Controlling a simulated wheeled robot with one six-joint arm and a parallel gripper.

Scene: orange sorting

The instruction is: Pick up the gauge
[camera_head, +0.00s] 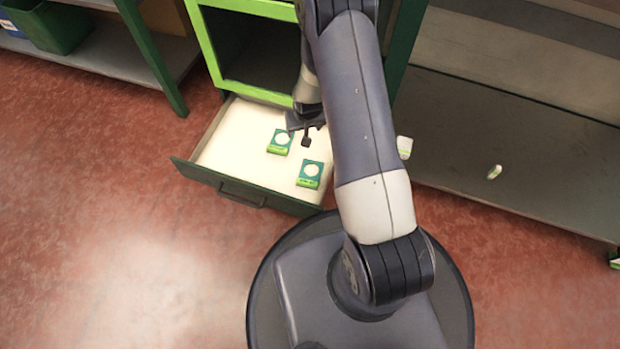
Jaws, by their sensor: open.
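Two small green blocks with round white faces, which look like gauges, lie on the white floor of an open drawer (228,150). One gauge (280,141) is farther back and to the left. The other gauge (310,174) is nearer the drawer's front right. My gripper (306,138) hangs over the drawer, just right of the farther gauge and behind the nearer one. It is open and holds nothing that I can see. The picture does not show clearly how high it is above them. My arm hides the drawer's right back part.
A green-framed open compartment (255,50) stands above the drawer. A left shelf (110,55) holds a dark green bin (50,28). The red floor (120,250) at front left is clear.

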